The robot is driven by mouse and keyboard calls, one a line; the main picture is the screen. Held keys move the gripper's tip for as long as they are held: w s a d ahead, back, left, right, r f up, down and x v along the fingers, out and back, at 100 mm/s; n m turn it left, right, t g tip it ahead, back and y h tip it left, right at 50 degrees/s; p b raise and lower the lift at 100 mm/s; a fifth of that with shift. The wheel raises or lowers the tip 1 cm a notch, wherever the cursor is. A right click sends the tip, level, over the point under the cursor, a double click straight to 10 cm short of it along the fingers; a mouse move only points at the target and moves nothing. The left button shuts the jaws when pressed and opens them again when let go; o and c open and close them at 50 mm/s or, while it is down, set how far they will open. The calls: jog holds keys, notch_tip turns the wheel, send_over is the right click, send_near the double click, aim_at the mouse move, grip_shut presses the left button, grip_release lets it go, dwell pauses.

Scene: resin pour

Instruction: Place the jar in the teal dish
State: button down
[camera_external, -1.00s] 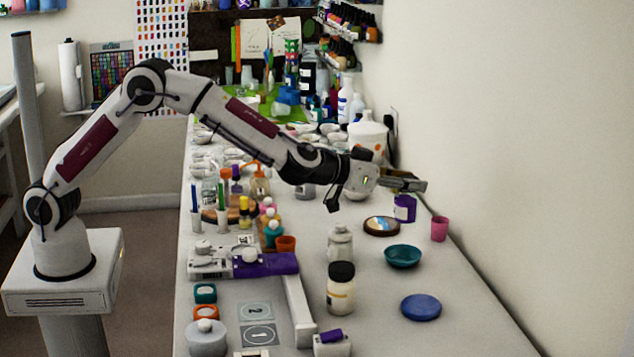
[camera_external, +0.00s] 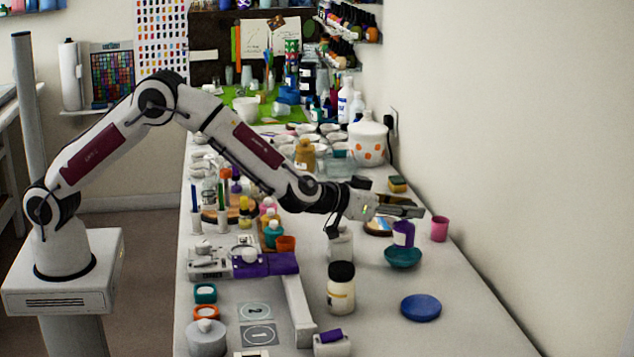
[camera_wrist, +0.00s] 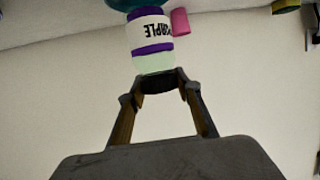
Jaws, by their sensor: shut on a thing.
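A purple jar (camera_external: 403,236) hangs upright below my gripper (camera_external: 408,211). My gripper is shut on that part. The teal dish (camera_external: 402,260) is directly beneath the jar in the external view. The jar's bottom overlaps the far rim, and I cannot tell whether it touches the dish. A teal edge of the dish (camera_wrist: 132,4) shows at the top of the wrist view.
A pink cup (camera_external: 440,229) stands to the right of the dish. A blue disc (camera_external: 421,307) lies in front. A cream jar with a black lid (camera_external: 341,293) stands front left, and a pale bottle (camera_external: 341,245) behind it. A round dark-rimmed item (camera_external: 376,227) is partly hidden behind my gripper.

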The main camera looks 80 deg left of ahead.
aim_at(396, 220)
jog(key=shift+f, duration=1.75)
jog(key=shift+f, duration=0.15)
jog(key=c, duration=1.4)
grip_release()
jog(key=shift+c, duration=0.2)
jog(key=shift+s, duration=0.1)
jog(key=shift+v, duration=0.95)
jog(key=v, duration=1)
jog(key=shift+r, duration=0.3)
